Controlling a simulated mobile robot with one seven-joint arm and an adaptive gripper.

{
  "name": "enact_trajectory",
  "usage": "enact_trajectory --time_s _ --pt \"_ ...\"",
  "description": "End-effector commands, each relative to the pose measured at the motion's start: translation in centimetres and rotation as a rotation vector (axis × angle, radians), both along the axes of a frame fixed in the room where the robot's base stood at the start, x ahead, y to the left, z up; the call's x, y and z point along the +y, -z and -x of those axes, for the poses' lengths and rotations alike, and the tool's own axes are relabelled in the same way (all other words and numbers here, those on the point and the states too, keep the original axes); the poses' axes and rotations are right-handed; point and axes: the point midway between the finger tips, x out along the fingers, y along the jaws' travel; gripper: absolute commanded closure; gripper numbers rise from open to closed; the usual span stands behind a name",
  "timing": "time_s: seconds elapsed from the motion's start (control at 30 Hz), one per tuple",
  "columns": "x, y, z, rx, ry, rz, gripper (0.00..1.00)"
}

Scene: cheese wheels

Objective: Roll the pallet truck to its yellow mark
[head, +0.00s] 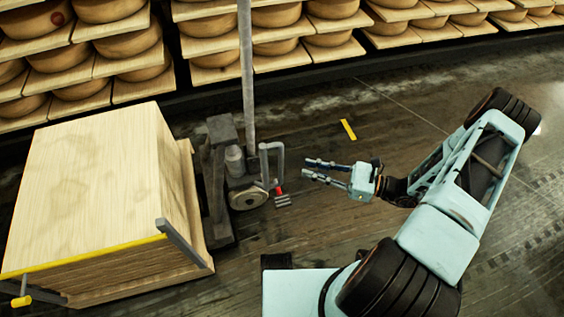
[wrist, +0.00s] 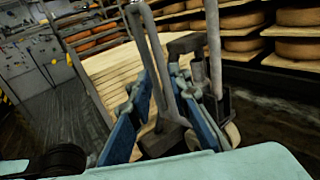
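The pallet truck (head: 248,197) is grey, with a wheel at its near end, an upright loop handle and a small red part low down. It stands at the right end of a large pale wooden stack. My gripper (head: 307,169) is open and empty, to the right of the handle, its fingers pointing left at it with a small gap in the head view. In the wrist view the handle loop (wrist: 152,55) shows between the two blue fingers, beyond or between the tips; contact cannot be told. The yellow mark (head: 348,130) is a short strip on the floor, behind and right of the gripper.
Shelves of cheese wheels (head: 285,48) line the back. A thin grey post (head: 246,70) rises behind the truck. The wooden stack (head: 95,185) has a yellow front edge and fills the left. The dark floor (head: 400,105) around the mark is clear.

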Motion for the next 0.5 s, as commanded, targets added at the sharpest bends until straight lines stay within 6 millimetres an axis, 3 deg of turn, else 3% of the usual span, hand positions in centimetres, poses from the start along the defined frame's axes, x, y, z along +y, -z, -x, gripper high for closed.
enact_trajectory --time_s 0.3,0.5 --pt "5.7 0.1 -1.7 0.001 -0.006 0.003 0.82" --pt "8.3 0.1 -2.6 0.001 -0.005 0.005 0.82"
